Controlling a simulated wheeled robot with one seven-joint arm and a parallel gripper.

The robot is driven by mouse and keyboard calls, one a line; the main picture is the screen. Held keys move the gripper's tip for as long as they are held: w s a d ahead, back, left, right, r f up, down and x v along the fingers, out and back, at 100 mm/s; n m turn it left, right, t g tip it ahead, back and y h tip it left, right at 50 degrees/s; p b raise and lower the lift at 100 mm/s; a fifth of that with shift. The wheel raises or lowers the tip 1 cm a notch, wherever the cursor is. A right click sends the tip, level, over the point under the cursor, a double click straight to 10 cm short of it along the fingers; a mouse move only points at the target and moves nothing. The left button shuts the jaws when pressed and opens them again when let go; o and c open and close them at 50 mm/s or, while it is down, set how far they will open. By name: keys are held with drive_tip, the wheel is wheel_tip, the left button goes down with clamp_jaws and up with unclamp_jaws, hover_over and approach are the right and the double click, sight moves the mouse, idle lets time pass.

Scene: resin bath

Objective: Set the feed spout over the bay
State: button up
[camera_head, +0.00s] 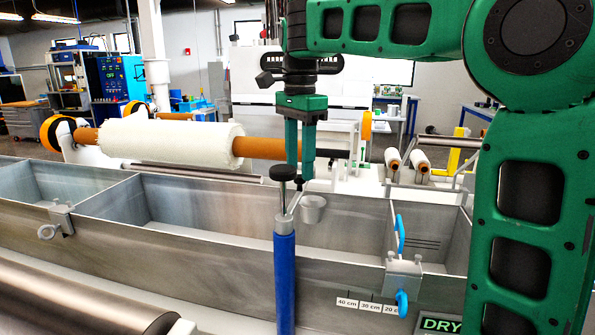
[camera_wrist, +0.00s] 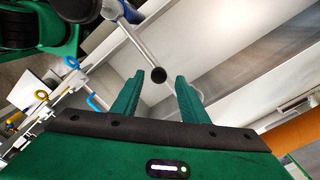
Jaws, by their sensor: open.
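The feed spout has a blue post (camera_head: 285,275) at the front of the steel tank, a black cap on top, a thin metal arm and a small grey cup (camera_head: 313,208). A black knob stands on the arm. In the wrist view the knob (camera_wrist: 158,75) shows between the fingertips, with the arm (camera_wrist: 135,40) running to the upper left. My gripper (camera_head: 300,176) points down at the knob with its jaws open; contact is not clear. The long bay (camera_head: 160,200) of the tank lies behind the post. The cup appears against it; its exact place above is unclear.
A divider clamp with blue handles (camera_head: 403,268) sits right of the post, beside centimetre labels (camera_head: 368,303) and a DRY sign (camera_head: 441,325). Another clamp (camera_head: 61,218) is at left. A white fabric roll (camera_head: 170,142) lies behind the tank, and a metal roller (camera_head: 75,300) in front.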

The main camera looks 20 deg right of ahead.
drive_tip(key=shift+f, duration=0.7)
drive_tip(key=shift+f, duration=0.1)
clamp_jaws()
